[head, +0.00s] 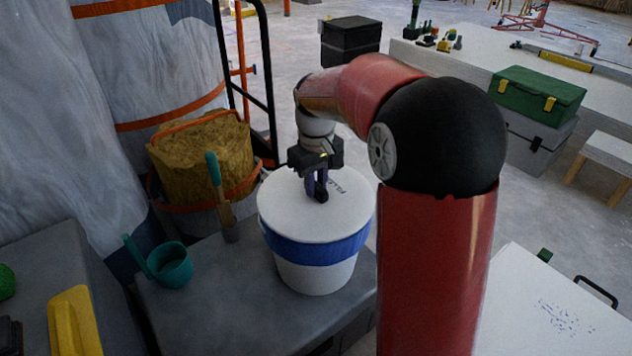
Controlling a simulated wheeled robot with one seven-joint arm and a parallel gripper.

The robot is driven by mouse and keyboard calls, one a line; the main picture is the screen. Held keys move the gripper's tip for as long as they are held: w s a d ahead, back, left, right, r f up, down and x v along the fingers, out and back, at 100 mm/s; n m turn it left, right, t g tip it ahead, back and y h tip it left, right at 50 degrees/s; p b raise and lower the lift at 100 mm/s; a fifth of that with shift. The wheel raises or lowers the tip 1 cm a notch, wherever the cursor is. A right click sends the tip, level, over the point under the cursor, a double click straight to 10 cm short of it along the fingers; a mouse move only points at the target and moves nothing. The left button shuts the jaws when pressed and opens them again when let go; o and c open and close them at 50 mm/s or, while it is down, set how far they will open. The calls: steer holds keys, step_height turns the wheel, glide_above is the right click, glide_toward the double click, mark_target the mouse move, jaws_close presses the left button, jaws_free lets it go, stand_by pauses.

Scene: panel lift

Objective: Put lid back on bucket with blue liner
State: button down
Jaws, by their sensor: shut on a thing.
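The white bucket (315,277) stands upright on a grey surface, with a blue band (318,252) around its upper part. The round white lid (290,205), with dark lettering at its right, covers the bucket's top. It looks roughly level, but I cannot tell whether its rim is fully seated. My gripper (318,190) points down over the middle of the lid and is shut on it; a purple part shows between the dark fingers. The exact grip point and the inside of the bucket are hidden.
A teal cup (172,266) and a teal-handled brush (226,203) are left of the bucket. Behind stands a tan, orange-strapped container (200,155) beside a black hand-truck frame (268,80). A yellow object (74,325) lies at lower left. A white case (550,310) is at lower right.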

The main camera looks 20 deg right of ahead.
stand_by(0.4)
steer(key=c, duration=0.7)
jaws_free()
steer(key=shift+r+p, duration=3.15)
steer(key=shift+r, duration=0.4)
steer(key=shift+c, duration=0.5)
jaws_close()
